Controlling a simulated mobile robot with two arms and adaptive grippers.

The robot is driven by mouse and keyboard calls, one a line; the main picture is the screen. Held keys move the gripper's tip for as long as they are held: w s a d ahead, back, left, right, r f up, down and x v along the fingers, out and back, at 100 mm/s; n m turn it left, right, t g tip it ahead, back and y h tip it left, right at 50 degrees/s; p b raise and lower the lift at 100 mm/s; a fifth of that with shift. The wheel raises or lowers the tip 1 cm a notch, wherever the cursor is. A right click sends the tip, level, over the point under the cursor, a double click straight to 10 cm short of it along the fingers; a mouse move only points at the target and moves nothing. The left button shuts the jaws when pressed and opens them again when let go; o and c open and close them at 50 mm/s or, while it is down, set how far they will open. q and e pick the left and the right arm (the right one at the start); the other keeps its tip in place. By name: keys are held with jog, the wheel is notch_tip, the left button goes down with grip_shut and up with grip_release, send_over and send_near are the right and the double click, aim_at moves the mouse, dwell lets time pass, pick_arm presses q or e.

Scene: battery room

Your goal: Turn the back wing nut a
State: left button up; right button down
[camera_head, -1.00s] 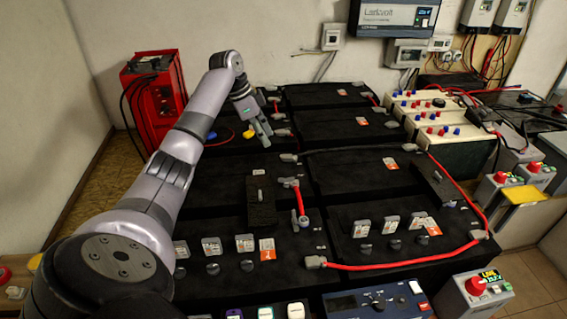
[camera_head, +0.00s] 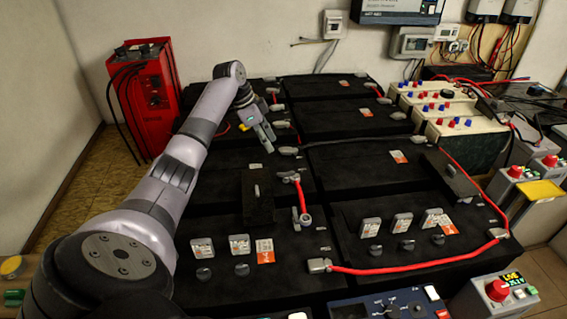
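Black batteries (camera_head: 345,160) stand in rows, with grey terminal clamps (camera_head: 287,151) and red cables on them. I cannot tell which small fitting is the back wing nut a; it may be hidden or too small. My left gripper (camera_head: 268,145) points down over the left batteries, just left of a grey clamp in the picture. Contact is not clear, and I cannot tell if its fingers are open or shut. A small upright grey piece (camera_head: 257,190) stands on a black block (camera_head: 257,208) nearer to me. My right gripper is not in view.
A red charger box (camera_head: 144,100) stands on the floor at the left. Red cables (camera_head: 400,268) run along the right and front batteries. Cream boxes with coloured knobs (camera_head: 452,127) stand at the right. My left arm covers part of the left batteries.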

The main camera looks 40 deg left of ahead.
aim_at(286, 172)
pick_arm(q)
jog(key=x, duration=1.3)
jog(key=shift+f, duration=0.1)
jog(key=shift+c, duration=0.4)
grip_shut()
